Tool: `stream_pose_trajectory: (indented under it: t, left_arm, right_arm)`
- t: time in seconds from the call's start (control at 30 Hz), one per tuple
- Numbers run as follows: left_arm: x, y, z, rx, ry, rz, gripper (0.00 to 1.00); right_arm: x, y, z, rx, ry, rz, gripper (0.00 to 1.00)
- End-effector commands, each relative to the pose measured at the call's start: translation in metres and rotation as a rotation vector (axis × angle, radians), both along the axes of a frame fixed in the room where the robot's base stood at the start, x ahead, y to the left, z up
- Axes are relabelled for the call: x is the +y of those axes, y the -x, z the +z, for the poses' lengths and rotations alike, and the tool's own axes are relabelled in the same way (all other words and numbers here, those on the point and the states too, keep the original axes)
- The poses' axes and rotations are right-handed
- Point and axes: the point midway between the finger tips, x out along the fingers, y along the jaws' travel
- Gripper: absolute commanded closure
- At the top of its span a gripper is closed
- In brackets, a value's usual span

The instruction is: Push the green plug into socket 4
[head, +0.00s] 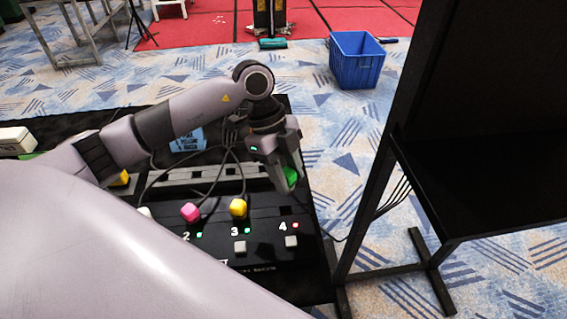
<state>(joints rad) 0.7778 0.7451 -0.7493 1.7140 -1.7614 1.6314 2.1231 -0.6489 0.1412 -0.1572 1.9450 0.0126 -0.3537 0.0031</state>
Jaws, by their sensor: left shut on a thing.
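My left gripper (283,172) is shut on the green plug (291,177), which shows partly between and beside the fingers. It is over the far right part of the black socket panel (262,256), behind the number 4. The light (295,225) beside the 4 is red. The lights beside 2 and 3 are green. I cannot tell whether the plug touches the panel, and the mouth of socket 4 is hidden. A pink plug (190,212) stands behind number 2 and a yellow plug (238,208) behind number 3. My right gripper is out of view.
Dark cables (222,158) run behind the plugs. A grey slotted strip (205,177) lies behind the panel. A black metal stand (378,200) rises close on the right. A blue crate (357,62) sits on the carpet beyond. A pale curved surface fills the lower left.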

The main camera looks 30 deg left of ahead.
Motion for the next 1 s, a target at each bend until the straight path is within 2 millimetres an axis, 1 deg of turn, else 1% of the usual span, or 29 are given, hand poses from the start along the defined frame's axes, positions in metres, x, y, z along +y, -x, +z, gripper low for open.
stream_pose_trajectory:
  t: [0.27,0.47,0.67,0.83,1.0]
  left_arm:
    - [0.000,0.000,-0.008,0.000,0.000,0.027,0.91]
    - [0.000,0.000,-0.023,0.000,0.000,0.025,0.91]
    - [0.000,0.000,-0.042,0.000,0.000,0.025,0.91]
    - [0.001,0.000,-0.054,0.001,-0.001,0.024,0.91]
    - [0.001,0.000,-0.060,0.001,-0.001,0.024,0.91]
  right_arm:
    - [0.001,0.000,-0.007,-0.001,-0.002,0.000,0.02]
    - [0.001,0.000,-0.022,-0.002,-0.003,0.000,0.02]
    - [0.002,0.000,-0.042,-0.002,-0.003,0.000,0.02]
    - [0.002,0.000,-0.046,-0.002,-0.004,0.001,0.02]
    - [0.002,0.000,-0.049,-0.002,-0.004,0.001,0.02]
